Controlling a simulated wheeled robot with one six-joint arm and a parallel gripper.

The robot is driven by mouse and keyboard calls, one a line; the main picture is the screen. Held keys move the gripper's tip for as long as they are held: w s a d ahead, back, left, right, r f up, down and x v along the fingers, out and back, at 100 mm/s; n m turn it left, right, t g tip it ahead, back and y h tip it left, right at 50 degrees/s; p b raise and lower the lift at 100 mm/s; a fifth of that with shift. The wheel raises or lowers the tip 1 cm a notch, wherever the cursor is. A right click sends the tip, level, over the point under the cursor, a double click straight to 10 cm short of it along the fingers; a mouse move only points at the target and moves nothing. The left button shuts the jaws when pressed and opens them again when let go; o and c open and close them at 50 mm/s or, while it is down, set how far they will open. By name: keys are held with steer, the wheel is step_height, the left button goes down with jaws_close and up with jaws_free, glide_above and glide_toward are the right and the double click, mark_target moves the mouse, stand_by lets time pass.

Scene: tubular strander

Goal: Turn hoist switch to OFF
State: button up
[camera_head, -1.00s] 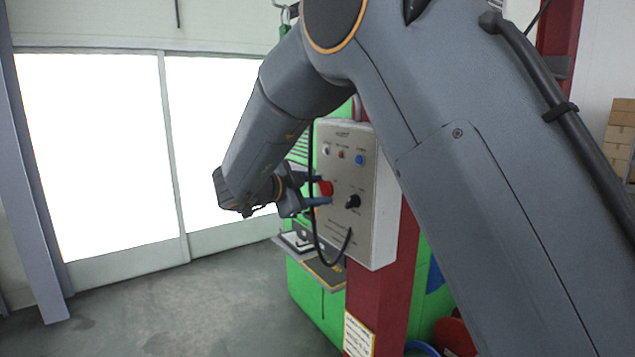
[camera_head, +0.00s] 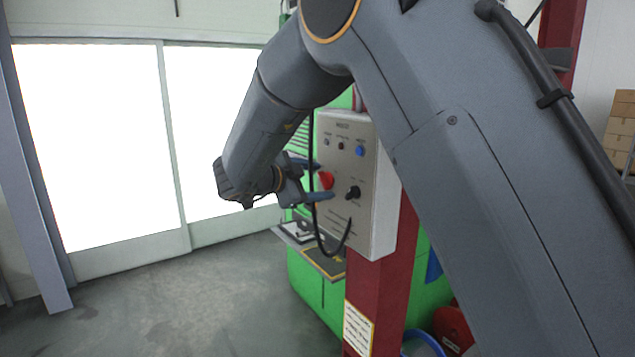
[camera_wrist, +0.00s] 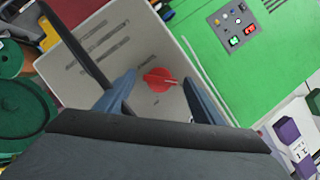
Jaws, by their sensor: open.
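The grey control box (camera_head: 380,215) is fixed to a red post. A red rotary knob (camera_head: 326,180) sits on its face at the left, and a black knob (camera_head: 353,192) is to its right. My gripper (camera_head: 318,181) is open in front of the box, one finger above and one below the red knob. In the wrist view the red knob (camera_wrist: 158,80) lies beyond and between the fingertips of my gripper (camera_wrist: 158,85), with space on both sides. I cannot tell how far the fingertips are from the panel. The label lettering is too small to read.
A blue button (camera_head: 360,151) and small dark buttons line the top of the box. A black cable (camera_head: 330,252) loops below and also crosses the wrist view at left (camera_wrist: 75,45). A green machine (camera_head: 310,290) stands behind. Open floor (camera_head: 180,310) lies left.

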steer(key=b+v, duration=0.3)
steer(key=v, duration=0.4)
steer(key=shift+s+a, duration=0.2)
steer(key=shift+s, duration=0.1)
steer(key=shift+r, duration=0.1)
